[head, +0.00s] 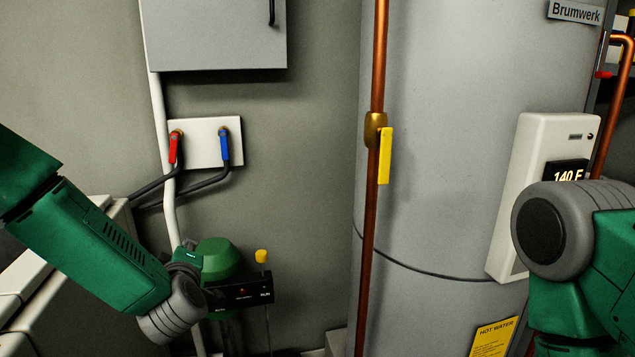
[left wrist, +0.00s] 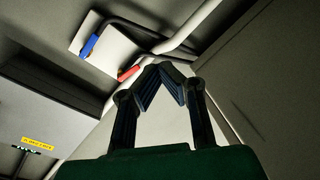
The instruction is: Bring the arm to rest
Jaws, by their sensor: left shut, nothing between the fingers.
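My left arm (head: 95,250) comes in from the left in the head view, angled down to a grey wrist joint (head: 172,312) in front of the wall. Its fingers are not clear there. In the left wrist view, my left gripper (left wrist: 161,70) is shut, its fingertips together with nothing between them. My right arm (head: 565,240) is bent at the right edge of the head view; its gripper is out of view.
A white plate with a red lever (head: 175,148) and a blue lever (head: 224,145) is on the wall. A green-topped device (head: 218,258) is just beyond my left wrist. A copper pipe (head: 366,240) with a yellow handle (head: 385,155) runs before the grey tank (head: 440,150).

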